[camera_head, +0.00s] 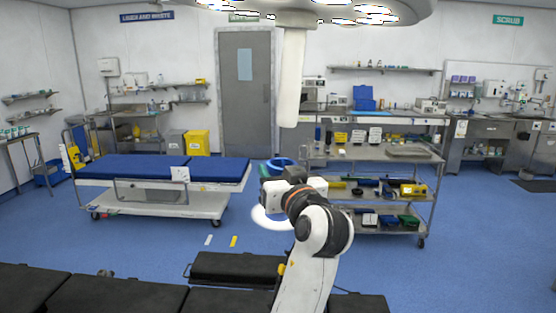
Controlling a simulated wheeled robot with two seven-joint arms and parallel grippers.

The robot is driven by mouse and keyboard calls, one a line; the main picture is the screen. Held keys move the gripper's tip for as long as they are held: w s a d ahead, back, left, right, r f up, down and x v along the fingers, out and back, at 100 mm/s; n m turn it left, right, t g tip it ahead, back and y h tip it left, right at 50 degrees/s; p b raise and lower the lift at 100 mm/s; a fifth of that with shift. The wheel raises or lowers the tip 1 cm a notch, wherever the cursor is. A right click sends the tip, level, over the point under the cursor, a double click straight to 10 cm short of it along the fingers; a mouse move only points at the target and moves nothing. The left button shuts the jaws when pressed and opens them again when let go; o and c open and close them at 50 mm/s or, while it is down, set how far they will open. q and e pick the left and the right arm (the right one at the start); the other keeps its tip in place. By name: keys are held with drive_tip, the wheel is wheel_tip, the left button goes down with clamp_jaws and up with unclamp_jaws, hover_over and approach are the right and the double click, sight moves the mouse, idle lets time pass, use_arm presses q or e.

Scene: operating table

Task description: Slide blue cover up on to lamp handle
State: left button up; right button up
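The lamp handle (292,78) is a long white post hanging straight down from the surgical lamp (340,12) at the top of the head view. One of my arms, which I take for the right, rises from the bottom centre, and its white and dark gripper (288,180) is below the handle, apart from it in the picture. A blue round, open-topped thing (282,162) shows just behind the gripper; I cannot tell whether it is the cover or a container farther back. The fingertips are hidden, so their opening and any hold are unclear. My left gripper is out of view.
A black padded operating table (125,297) crosses the front. A blue-topped trolley (160,168) stands at left, and a steel cart (420,180) with supplies stands right of my gripper. A pale round patch (265,217) is on the blue floor. Air around the handle is clear.

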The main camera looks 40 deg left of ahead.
sight(287, 82)
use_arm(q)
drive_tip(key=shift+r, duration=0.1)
use_arm(e)
drive_tip(key=shift+s+d, duration=0.15)
drive_tip(key=shift+s, duration=0.2)
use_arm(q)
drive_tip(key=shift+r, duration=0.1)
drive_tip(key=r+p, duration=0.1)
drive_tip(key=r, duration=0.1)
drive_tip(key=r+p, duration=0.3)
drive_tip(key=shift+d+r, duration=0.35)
use_arm(e)
wheel_tip(287, 82, up, 4)
drive_tip(key=shift+r, duration=0.1)
use_arm(q)
drive_tip(key=shift+b, duration=0.3)
use_arm(e)
drive_tip(key=shift+f, duration=0.35)
idle(0.7)
